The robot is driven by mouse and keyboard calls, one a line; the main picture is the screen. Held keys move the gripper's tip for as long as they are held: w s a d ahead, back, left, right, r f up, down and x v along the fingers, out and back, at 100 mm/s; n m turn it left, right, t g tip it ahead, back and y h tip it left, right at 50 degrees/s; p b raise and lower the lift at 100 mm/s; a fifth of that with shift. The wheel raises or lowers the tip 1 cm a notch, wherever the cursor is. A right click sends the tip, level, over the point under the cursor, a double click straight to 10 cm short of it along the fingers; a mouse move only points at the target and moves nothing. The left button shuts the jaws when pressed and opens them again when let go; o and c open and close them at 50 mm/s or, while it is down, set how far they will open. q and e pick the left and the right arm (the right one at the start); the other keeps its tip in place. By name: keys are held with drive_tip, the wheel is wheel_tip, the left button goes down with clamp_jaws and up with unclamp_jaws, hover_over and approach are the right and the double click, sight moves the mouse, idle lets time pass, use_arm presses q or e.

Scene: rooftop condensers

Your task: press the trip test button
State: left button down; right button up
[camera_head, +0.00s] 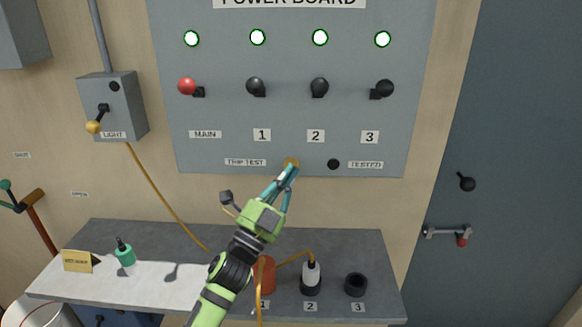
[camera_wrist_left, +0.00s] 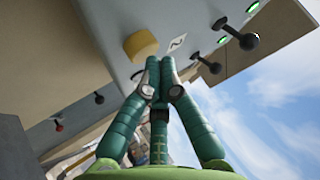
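The trip test button (camera_head: 291,162) is a round yellow-orange knob at the lower edge of the grey power board (camera_head: 222,112), right of the TRIP TEST label (camera_head: 245,162). In the left wrist view the yellow button (camera_wrist_left: 140,45) stands out from the panel, just left of my fingertips. My left gripper (camera_head: 290,172) has its teal fingertips at the button's lower edge in the head view. The fingertips also meet in the left wrist view (camera_wrist_left: 160,63), with nothing between them. I cannot tell whether they touch the button. The round TESTED indicator (camera_head: 333,164) is dark. My right gripper is out of view.
Several green lamps (camera_head: 258,37) are lit above a red-knobbed main lever (camera_head: 187,87) and black levers. A light switch box (camera_head: 128,105) is at left.

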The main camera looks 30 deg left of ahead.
use_arm(q)
drive_tip(key=shift+w+a, duration=0.25)
drive_tip(key=shift+w, duration=0.2)
idle(0.5)
drive_tip(key=shift+s, duration=0.1)
drive_tip(key=shift+s+d, duration=0.5)
drive_tip(key=shift+s, duration=0.3)
drive_tip(key=shift+s+d+p, duration=0.15)
drive_tip(key=shift+s+d, duration=0.3)
drive_tip(key=shift+s, duration=0.25)
drive_tip(key=shift+s+d+p, duration=0.15)
drive_tip(key=shift+s+d, duration=0.25)
drive_tip(key=shift+s, duration=0.3)
drive_tip(key=shift+s+d+p, duration=0.15)
drive_tip(key=shift+s+d, duration=0.3)
drive_tip(key=shift+s, duration=0.25)
drive_tip(key=shift+f, duration=0.1)
